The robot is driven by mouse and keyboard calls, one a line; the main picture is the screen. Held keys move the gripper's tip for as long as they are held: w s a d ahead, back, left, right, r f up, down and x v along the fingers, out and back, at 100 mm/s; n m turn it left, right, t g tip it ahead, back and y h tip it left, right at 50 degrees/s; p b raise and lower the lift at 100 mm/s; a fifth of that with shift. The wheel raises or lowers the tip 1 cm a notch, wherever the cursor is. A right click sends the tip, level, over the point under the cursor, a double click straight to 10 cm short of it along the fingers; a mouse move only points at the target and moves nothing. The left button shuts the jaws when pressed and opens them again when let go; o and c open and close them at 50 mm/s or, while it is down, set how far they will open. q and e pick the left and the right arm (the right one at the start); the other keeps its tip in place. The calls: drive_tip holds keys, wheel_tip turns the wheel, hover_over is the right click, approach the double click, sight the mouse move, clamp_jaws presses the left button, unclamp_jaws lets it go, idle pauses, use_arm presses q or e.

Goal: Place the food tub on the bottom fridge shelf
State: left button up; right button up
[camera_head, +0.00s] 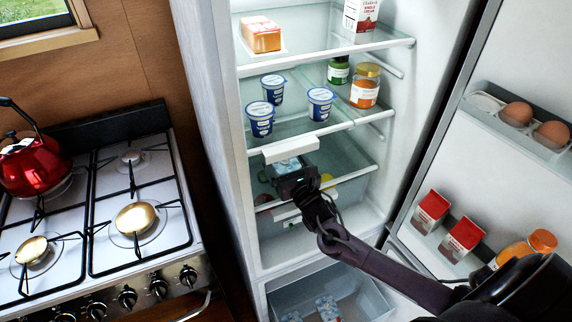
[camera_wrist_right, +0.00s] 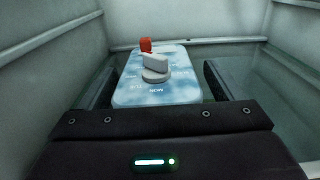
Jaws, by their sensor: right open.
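The food tub (camera_head: 287,168) has a blue and white lid and is inside the fridge, at the bottom glass shelf (camera_head: 350,176) above the clear drawer. It also fills the middle of the right wrist view (camera_wrist_right: 157,88), where the lid shows a red and a white shape. My right gripper (camera_head: 280,175) reaches in from the front. In the wrist view its open fingers (camera_wrist_right: 158,85) stand on either side of the tub, with a gap visible at the right. The tub's underside is hidden, but it appears to rest on the shelf. My left gripper is not in view.
The open fridge door (camera_head: 440,150) with eggs and cartons is at right. A stove (camera_head: 130,205) stands at left.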

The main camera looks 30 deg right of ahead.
drive_tip(key=shift+r, duration=0.2)
drive_tip(key=shift+s+f, duration=0.15)
drive_tip(key=shift+s, duration=0.15)
drive_tip(key=s, duration=1.1)
drive_tip(key=shift+s+a+b, duration=0.2)
drive_tip(key=shift+a+b, duration=0.1)
drive_tip(key=shift+b, duration=0.15)
